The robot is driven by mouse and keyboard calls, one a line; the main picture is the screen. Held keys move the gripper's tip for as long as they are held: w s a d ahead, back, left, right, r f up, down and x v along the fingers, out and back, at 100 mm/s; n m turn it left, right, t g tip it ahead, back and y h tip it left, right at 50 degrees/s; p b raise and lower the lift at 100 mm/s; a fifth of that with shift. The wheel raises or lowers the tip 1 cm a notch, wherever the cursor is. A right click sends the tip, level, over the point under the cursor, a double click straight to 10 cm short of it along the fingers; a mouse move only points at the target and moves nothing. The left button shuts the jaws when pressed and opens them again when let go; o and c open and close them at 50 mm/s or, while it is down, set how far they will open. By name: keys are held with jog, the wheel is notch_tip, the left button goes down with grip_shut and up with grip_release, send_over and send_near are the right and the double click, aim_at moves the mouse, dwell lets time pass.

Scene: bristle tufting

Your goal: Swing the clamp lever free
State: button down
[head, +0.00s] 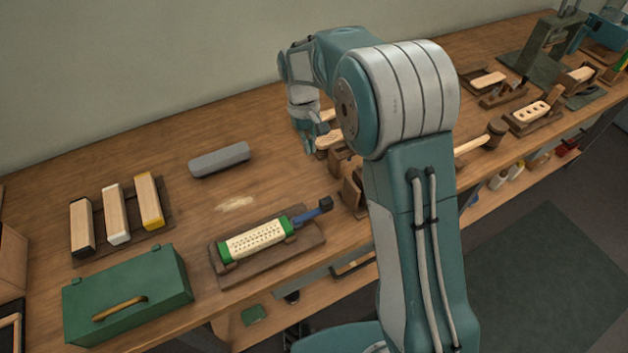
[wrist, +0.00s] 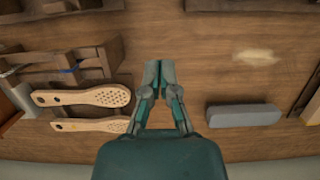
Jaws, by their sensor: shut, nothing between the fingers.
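The clamp lever (head: 312,212) is a blue arm with a dark knob, sticking out to the right from a clamp fixture. The lever cannot be made out in the wrist view.
A grey block (head: 219,159) lies on the bench left of my gripper. Drilled wooden paddles (wrist: 83,96) lie beside it in the wrist view. A green box (head: 128,297) and a rack of wooden blocks (head: 116,214) stand at left.

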aim_at(311, 213)
jog(key=shift+a+f, duration=0.1)
jog(key=x, duration=1)
jog(key=shift+s+f, duration=0.1)
jog(key=shift+f, duration=0.1)
jog(key=shift+s+d+r, duration=0.1)
jog(key=shift+s+d, duration=0.35)
jog(key=shift+s, duration=0.4)
jog(key=shift+s+d+r, duration=0.1)
jog(key=shift+s+d, duration=0.3)
jog(key=shift+s, duration=0.5)
